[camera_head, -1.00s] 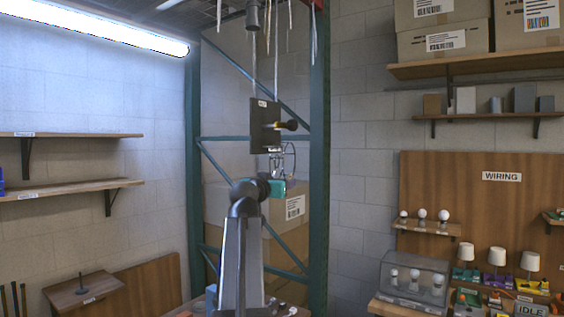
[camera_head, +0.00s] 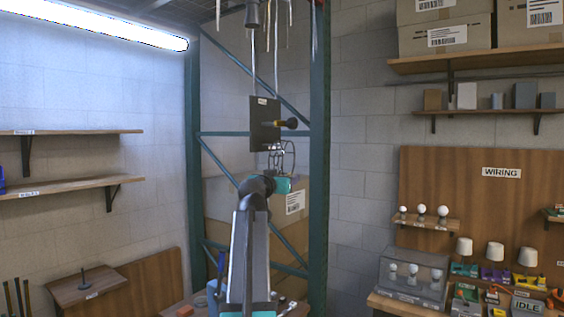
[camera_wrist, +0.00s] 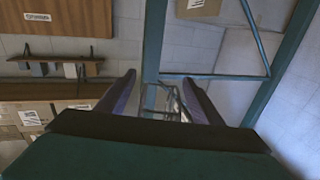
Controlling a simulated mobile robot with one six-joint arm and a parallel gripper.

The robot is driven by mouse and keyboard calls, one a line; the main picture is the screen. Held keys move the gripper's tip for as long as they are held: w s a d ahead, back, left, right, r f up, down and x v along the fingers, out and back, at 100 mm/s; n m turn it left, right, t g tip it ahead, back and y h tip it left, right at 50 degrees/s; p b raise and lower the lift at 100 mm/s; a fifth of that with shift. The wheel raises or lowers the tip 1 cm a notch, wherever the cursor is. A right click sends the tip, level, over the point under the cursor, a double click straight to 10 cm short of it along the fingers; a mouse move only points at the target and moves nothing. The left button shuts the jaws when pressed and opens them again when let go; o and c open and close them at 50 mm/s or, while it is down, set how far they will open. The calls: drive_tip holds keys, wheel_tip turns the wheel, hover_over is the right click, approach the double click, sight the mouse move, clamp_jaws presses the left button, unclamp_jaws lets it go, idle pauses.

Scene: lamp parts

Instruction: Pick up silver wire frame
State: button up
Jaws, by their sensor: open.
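The silver wire frame (camera_head: 289,153) shows as thin looped wire just below a dark hanging board (camera_head: 264,124) with a peg, in the head view. My gripper is just below the wire frame there, its fingertips hard to make out. In the wrist view my gripper (camera_wrist: 161,92) is open, with its two dark fingers apart. Thin wires of the frame (camera_wrist: 174,102) show between the fingers, nearer the right one. I cannot tell whether a finger touches the wire. Part of the frame is hidden behind the dark gripper body.
A teal rack post (camera_head: 319,170) stands right of the board, with braces and large cardboard boxes (camera_head: 294,202) behind. Shelves (camera_head: 70,187) are on the left wall. A wiring bench with bulbs and lamps (camera_head: 495,252) is at the right.

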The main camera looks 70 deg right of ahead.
drive_tip(key=c, duration=1.3)
drive_tip(key=shift+r, duration=0.15)
drive_tip(key=shift+r+b, duration=0.6)
drive_tip(key=shift+b, duration=0.1)
drive_tip(key=s+a+b, duration=0.2)
drive_tip(key=s, duration=0.6)
drive_tip(key=s+a+b, duration=0.2)
drive_tip(key=s+b, duration=0.1)
drive_tip(key=s, duration=0.6)
drive_tip(key=shift+s+a, duration=0.2)
drive_tip(key=shift+a, duration=0.05)
